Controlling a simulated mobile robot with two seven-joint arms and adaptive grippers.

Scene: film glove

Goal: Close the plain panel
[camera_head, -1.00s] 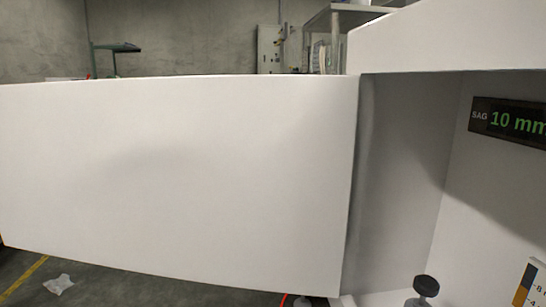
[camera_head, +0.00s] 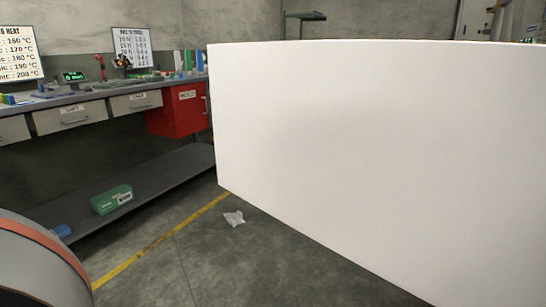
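The plain panel (camera_head: 375,150) is a large blank white board that fills the right and middle of the head view. It stands swung out into the room, with its free left edge near the workbench and its right side running out of the picture. Its hinge side and the cabinet behind it are not in view. Neither of my grippers shows. A rounded grey part with an orange band (camera_head: 40,255) at the lower left seems to be my own arm, apart from the panel.
A workbench (camera_head: 95,97) with drawers, a red cabinet (camera_head: 180,120) and a lower shelf (camera_head: 150,190) stands at the left. A green box (camera_head: 112,199) sits on the shelf. A crumpled white scrap (camera_head: 234,218) lies on the floor beside a yellow line (camera_head: 160,240).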

